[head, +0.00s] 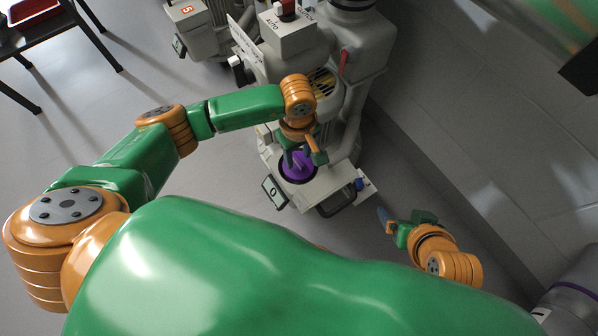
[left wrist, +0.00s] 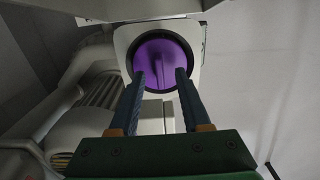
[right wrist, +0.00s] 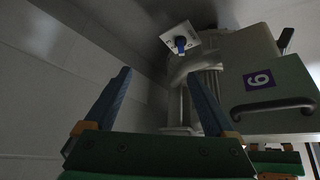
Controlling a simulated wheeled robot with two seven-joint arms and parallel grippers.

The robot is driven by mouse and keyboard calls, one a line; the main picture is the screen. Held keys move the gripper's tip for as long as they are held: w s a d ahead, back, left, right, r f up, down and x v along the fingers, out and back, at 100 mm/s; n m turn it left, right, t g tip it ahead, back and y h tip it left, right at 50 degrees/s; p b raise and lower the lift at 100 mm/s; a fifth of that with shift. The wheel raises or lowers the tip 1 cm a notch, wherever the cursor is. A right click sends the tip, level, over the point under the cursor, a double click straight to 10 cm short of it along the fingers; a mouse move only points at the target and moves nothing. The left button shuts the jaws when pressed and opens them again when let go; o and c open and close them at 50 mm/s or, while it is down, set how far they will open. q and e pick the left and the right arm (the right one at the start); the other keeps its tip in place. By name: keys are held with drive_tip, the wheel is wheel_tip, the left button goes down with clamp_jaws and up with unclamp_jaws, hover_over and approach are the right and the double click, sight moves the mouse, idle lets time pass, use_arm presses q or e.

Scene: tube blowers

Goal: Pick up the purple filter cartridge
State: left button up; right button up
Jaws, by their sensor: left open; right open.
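The purple filter cartridge (head: 299,167) sits in a round dark opening on the pale machine's lower front housing. In the left wrist view the cartridge (left wrist: 163,62) is a purple disc with a raised upright grip rib in its middle. My left gripper (head: 296,160) is over the cartridge. Its two fingers (left wrist: 160,78) are open, one on each side of the rib; I cannot tell whether they touch it. My right gripper (head: 383,218) is open and empty, to the right of the machine, away from the cartridge.
The grey blower machine (head: 370,40) stands behind the cartridge, beside the wall. A blue knob (head: 360,184) on a white plate is at the housing's right, and also shows in the right wrist view (right wrist: 180,43). A second machine (head: 205,35) and a table with a red tray (head: 30,12) stand farther back.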

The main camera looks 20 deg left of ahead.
use_arm(q)
drive_tip(key=shift+f, duration=0.5)
clamp_jaws()
use_arm(e)
drive_tip(key=w+r, duration=0.1)
drive_tip(key=w+t, duration=0.1)
drive_tip(key=shift+w+a+r+t, duration=0.3)
drive_tip(key=shift+w+a+r, duration=0.05)
drive_tip(key=shift+w+a, duration=0.05)
idle(0.6)
